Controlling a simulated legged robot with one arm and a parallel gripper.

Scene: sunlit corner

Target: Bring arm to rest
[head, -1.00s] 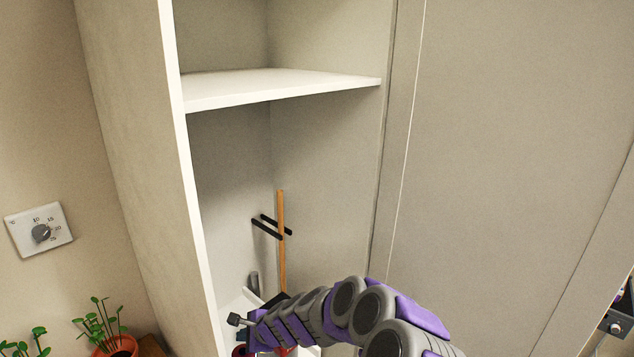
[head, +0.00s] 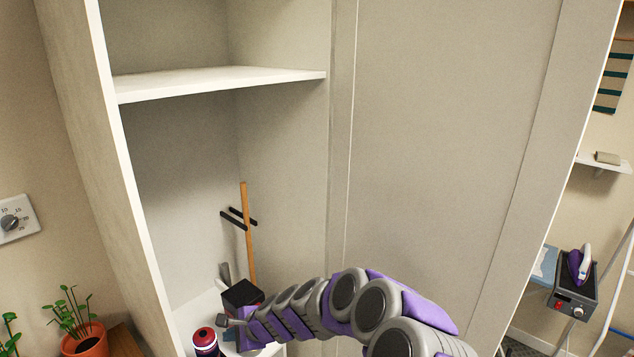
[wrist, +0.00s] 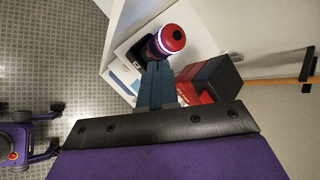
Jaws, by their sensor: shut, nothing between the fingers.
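My arm (head: 330,300) reaches from the bottom right toward the lower part of an open cabinet (head: 190,180). My gripper (head: 226,322) is at its far end, small and partly blurred into the things behind it. In the wrist view the two blue-grey fingers (wrist: 157,68) are together with nothing between them. Just beyond the fingertips is a dark container with a red cap (wrist: 172,38); it also shows in the head view (head: 205,343). I cannot tell whether the fingers touch it.
A black and red box (wrist: 214,78) stands right of the fingers; the head view shows its black top (head: 242,293). A wooden handle (head: 247,230) leans inside the cabinet by black hooks. A potted plant (head: 85,340) is at left, a purple iron (head: 578,268) at right.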

